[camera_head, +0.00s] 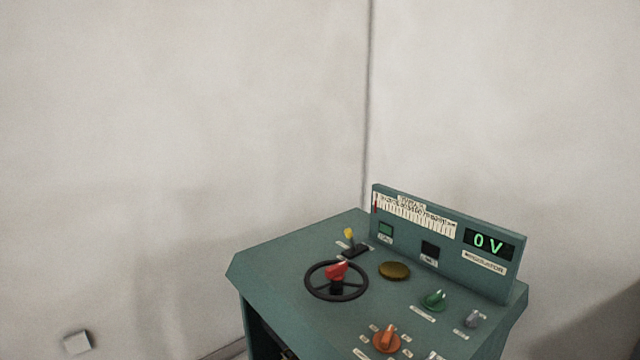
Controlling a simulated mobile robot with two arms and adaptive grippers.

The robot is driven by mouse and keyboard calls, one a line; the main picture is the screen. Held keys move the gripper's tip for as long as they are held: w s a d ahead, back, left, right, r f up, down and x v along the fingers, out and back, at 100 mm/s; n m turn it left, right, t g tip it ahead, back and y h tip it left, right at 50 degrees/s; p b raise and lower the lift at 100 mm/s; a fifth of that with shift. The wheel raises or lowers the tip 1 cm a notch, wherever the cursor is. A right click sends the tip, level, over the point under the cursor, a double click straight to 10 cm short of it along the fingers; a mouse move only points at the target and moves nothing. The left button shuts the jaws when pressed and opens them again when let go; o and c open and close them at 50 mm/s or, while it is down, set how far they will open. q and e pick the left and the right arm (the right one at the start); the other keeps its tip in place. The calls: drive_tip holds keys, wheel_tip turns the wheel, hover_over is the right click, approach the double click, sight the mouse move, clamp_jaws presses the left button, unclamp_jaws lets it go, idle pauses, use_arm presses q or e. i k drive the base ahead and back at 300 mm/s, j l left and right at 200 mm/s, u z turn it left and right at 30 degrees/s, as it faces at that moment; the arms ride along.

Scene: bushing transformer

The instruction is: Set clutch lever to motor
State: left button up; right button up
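A small lever with a yellow tip (349,233) stands on a dark base at the back left of the teal control desk (290,252). It looks like the clutch lever. Small pale labels lie beside its base, but their text is too small to read, so I cannot tell which position it is set to. Neither of my grippers shows in the head view.
In front of the lever is a black handwheel (320,295) with a red knob (337,270). A brass disc (394,270), an orange knob (387,339) and a green knob (434,299) lie to the right. The upright panel's display (489,243) reads 0 V. Walls stand behind.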

sight(349, 234)
drive_tip(key=l+u, duration=0.7)
drive_tip(key=l, duration=0.2)
drive_tip(key=l+u, duration=0.35)
drive_tip(key=l, duration=0.1)
